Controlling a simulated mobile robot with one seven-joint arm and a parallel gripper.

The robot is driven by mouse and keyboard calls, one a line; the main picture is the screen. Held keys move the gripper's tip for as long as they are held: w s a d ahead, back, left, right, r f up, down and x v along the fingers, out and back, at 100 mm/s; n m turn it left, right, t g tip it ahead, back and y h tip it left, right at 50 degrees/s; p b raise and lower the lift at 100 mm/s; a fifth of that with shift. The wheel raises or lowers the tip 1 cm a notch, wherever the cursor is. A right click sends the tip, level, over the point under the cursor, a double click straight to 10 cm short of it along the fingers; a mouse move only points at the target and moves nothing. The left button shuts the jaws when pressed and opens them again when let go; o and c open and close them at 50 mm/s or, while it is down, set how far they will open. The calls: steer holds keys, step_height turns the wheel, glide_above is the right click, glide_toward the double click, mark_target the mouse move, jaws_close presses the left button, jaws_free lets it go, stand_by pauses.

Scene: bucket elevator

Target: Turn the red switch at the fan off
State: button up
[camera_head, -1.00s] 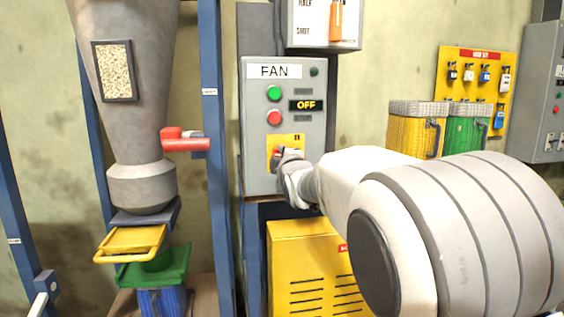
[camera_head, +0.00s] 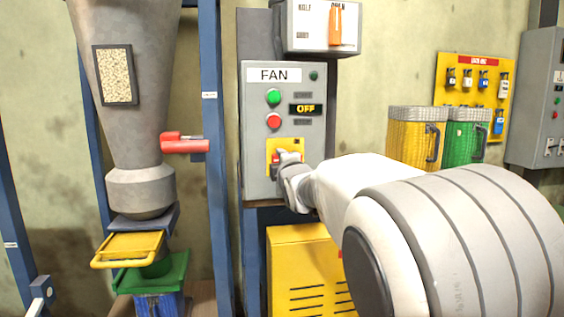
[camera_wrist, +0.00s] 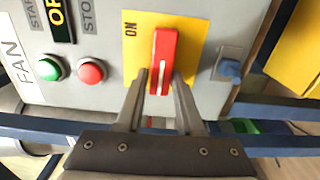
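The grey fan panel (camera_head: 256,128) stands at the centre of the head view. Its red switch sits on a yellow plate (camera_head: 270,145), low on the panel, largely hidden by my gripper (camera_head: 286,157). In the wrist view the red switch (camera_wrist: 163,58) is a long red handle with a white line. It lies crosswise to the panel's upright axis, and an ON mark (camera_wrist: 130,29) stands on the plate beside its far end. The fingertips of my gripper (camera_wrist: 161,84) are on both sides of the handle, close against it.
A green button (camera_head: 274,96), a red button (camera_head: 274,120) and an OFF display (camera_head: 306,109) are above the switch. A box with an orange lever (camera_head: 337,24) hangs above the panel. A yellow cabinet (camera_head: 295,250) stands below. A blue post (camera_head: 212,150) is just left.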

steer(key=shift+o, duration=1.4)
steer(key=p+v, duration=0.3)
steer(key=v, duration=1.4)
steer(key=shift+s+p, duration=0.25)
steer(key=shift+p, duration=0.1)
steer(key=shift+d+r, duration=0.1)
